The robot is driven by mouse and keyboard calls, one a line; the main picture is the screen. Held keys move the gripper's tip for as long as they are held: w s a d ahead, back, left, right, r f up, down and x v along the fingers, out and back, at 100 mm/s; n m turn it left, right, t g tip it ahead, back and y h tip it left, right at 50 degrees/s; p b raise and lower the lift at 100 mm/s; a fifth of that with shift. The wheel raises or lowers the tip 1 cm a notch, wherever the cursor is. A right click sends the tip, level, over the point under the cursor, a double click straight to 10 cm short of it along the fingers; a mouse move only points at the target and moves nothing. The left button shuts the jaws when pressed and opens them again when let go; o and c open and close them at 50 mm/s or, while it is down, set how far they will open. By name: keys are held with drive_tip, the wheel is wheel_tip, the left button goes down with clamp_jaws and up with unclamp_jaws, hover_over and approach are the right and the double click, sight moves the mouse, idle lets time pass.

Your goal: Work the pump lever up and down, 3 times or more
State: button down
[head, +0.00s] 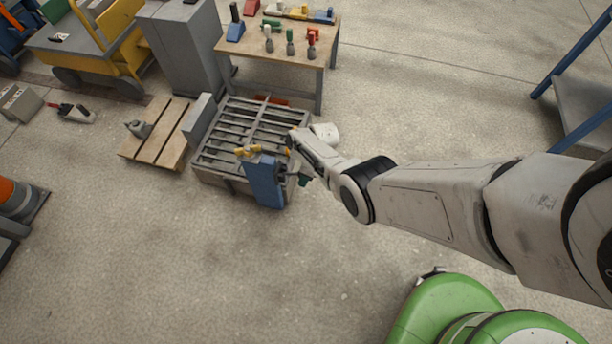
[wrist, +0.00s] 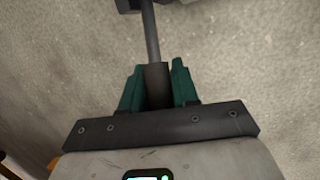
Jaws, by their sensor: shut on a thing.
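In the wrist view the pump lever (wrist: 151,38) is a thin grey rod with a thicker dark grip. It runs up to a dark grey part at the top edge. My gripper (wrist: 157,78) has its two green fingers shut on the dark grip, one on each side. In the head view my gripper (head: 303,180) is at the right side of a blue upright block (head: 264,184) at the near corner of the slatted panel mould (head: 213,150). The lever cannot be made out clearly there, because my wrist and the block cover that spot.
A yellow piece (head: 248,150) sits at the top of the blue block. A white round container (head: 326,134) stands behind my wrist. A wooden pallet (head: 155,150) lies left of the mould, and a workbench (head: 285,48) with tools stands behind.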

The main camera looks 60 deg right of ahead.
drive_tip(key=shift+w+r+g, duration=0.1)
drive_tip(key=shift+r+g, duration=0.2)
drive_tip(key=shift+g, duration=0.1)
idle(0.3)
drive_tip(key=c, duration=0.9)
unclamp_jaws()
drive_tip(key=shift+r, duration=0.15)
drive_tip(key=p+v, duration=0.3)
drive_tip(key=v, duration=0.2)
drive_tip(key=p+v, duration=0.4)
drive_tip(key=v, duration=0.1)
drive_tip(key=shift+a+r, duration=0.15)
drive_tip(key=shift+r, duration=0.2)
drive_tip(key=shift+w, duration=0.1)
